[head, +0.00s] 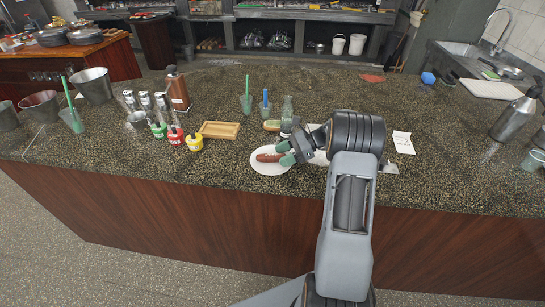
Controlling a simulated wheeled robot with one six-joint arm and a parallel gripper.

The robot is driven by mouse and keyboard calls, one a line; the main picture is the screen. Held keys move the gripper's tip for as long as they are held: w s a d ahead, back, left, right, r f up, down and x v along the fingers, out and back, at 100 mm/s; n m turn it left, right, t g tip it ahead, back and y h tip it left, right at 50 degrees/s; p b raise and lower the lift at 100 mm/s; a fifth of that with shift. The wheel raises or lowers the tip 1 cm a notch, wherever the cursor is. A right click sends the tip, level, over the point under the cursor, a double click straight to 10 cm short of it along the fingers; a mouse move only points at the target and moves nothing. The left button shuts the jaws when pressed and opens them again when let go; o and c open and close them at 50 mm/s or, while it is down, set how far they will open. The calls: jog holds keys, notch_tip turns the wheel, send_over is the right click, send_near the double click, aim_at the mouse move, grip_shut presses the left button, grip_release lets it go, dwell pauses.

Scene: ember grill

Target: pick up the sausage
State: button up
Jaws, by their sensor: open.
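In the head view a reddish-brown sausage (268,158) lies on a round white plate (270,168) near the front edge of the dark speckled counter. My gripper (287,154) is at the right end of the sausage, with its greenish fingertips beside or over that end. The gripper is open. My arm comes in from the right and hides part of what lies behind it. I cannot tell whether the fingers touch the sausage.
Green, red and yellow sauce pots (176,137) and a wooden tray (220,130) stand left of the plate. A glass bottle (287,110) stands behind the gripper. A white card (403,142) lies to the right.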

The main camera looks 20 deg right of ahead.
jog(key=shift+s+a+f, duration=0.1)
jog(key=shift+a+f, duration=0.1)
jog(key=shift+f, duration=0.1)
jog(key=shift+c, duration=0.2)
jog(key=shift+a+f, duration=0.1)
jog(key=c, duration=0.3)
jog(key=shift+f, duration=0.1)
jog(key=c, duration=0.7)
